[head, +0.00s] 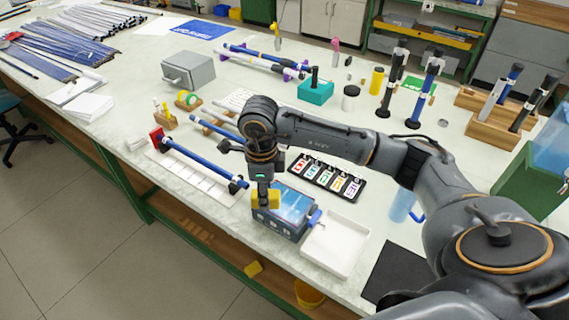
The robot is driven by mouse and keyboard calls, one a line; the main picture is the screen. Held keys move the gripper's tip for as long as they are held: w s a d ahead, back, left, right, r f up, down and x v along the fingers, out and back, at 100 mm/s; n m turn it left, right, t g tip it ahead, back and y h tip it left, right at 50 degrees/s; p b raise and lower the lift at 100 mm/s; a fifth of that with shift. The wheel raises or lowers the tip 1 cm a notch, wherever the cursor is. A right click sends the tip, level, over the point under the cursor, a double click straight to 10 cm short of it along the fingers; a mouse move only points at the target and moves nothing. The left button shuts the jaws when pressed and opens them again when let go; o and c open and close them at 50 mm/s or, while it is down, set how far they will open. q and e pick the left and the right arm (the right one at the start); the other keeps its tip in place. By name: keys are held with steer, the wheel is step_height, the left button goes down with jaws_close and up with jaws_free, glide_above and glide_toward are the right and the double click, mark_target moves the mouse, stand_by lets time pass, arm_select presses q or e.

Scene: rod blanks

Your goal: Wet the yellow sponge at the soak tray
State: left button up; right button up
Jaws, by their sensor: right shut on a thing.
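My right gripper (263,186) points down, shut on the yellow sponge (273,201). The fingers hide part of the sponge. The sponge is over the left end of a dark box (272,223) with a light-blue, water-like inside; I cannot tell whether it touches the water or the box. This box looks like the soak tray. A white shallow tray (335,246) stands just to its right and looks empty. My left gripper is not in view.
A long white tray (190,178) with a blue rod (200,164) lies to the left. A black rack of coloured cards (328,178) is behind the box. A clear blue jug (403,205) and a black mat (398,272) are to the right. The bench edge is close in front.

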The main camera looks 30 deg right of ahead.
steer(key=w+d+f+m+p, duration=0.1)
steer(key=w+d+m+p, duration=0.2)
steer(key=m, duration=0.9)
steer(key=w+d+f+m+p, duration=0.15)
steer(key=d+m, duration=0.45)
steer(key=m, duration=0.6)
steer(key=shift+w+f+b, duration=0.15)
steer(key=shift+f+b, duration=3.25)
steer(key=shift+f, duration=1.7)
steer(key=shift+r, duration=0.1)
step_height(320, 180, up, 7)
steer(key=p, duration=0.5)
steer(key=shift+f, duration=0.2)
step_height(320, 180, up, 4)
steer(key=p, duration=0.3)
